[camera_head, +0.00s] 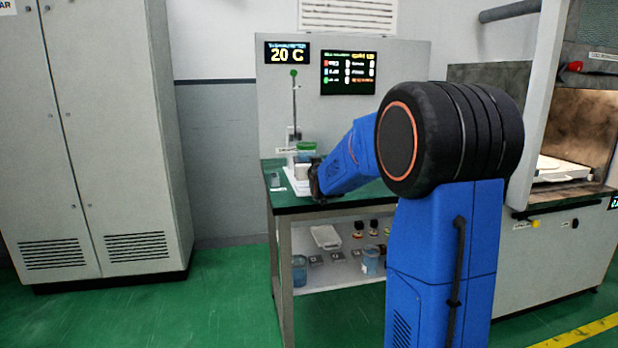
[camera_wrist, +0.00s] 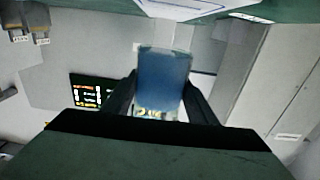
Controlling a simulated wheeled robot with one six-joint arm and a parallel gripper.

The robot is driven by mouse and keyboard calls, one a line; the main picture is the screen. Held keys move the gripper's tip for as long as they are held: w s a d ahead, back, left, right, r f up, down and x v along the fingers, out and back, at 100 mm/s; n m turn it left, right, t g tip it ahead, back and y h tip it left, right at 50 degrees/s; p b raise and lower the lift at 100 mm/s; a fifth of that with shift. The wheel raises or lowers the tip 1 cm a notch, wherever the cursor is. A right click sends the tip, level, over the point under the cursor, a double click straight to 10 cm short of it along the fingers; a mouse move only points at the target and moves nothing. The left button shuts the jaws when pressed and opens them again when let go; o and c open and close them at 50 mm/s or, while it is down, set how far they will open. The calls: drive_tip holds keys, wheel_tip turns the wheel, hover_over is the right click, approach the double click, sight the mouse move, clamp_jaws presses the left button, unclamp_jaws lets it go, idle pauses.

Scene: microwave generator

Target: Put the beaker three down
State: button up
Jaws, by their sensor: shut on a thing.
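A beaker with blue contents (camera_wrist: 163,82) sits between the two fingers of my gripper (camera_wrist: 160,98) in the wrist view. My gripper is shut on it; any number on it is not readable. In the head view my gripper (camera_head: 315,181) is at the left part of the green worktop (camera_head: 345,193), and my arm hides much of that area. The held beaker cannot be made out clearly there, so I cannot tell whether it touches the worktop. Two other bluish beakers stand on the lower shelf, one at the left (camera_head: 299,270) and one further right (camera_head: 371,262).
A stand with a thin rod (camera_head: 295,105) and a green-topped item (camera_head: 306,149) are close behind my gripper. The lower shelf (camera_head: 325,281) also holds a white tray (camera_head: 326,237) and small bottles (camera_head: 358,230). A fume hood (camera_head: 580,130) is at right, a grey cabinet (camera_head: 100,130) at left.

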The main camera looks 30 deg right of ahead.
drive_tip(key=shift+f, duration=2.3)
drive_tip(key=shift+f, duration=0.1)
drive_tip(key=o, duration=1.3)
drive_tip(key=shift+o, duration=0.2)
drive_tip(key=v, duration=1.2)
